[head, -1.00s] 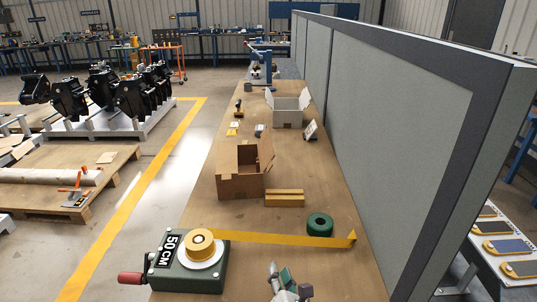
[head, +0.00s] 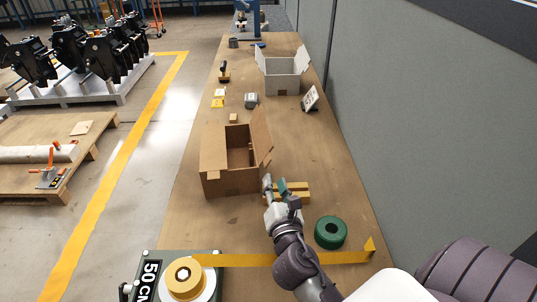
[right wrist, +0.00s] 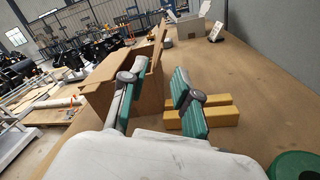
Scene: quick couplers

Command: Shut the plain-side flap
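The brown cardboard box (head: 222,183) stands open on the workbench, left of centre in the head view. One flap (head: 262,132) stands up and leans outward along its right side. I cannot tell which flap is the plain-side one. The box (right wrist: 98,92) and the raised flap (right wrist: 156,62) also show in the right wrist view, partly behind a finger. My right gripper (head: 275,184) is at the box's near right corner, below the raised flap. Its green-padded fingers (right wrist: 158,95) are apart with nothing between them; contact with the box is unclear. My left gripper is not in view.
Yellow bars (head: 299,187) lie just right of my right gripper. A green roll (head: 331,232) and a stretched yellow tape strip (head: 335,258) lie nearer. A tape dispenser (head: 148,276) sits front left. A grey open box (head: 282,84) is farther back. A grey partition (head: 400,120) bounds the right.

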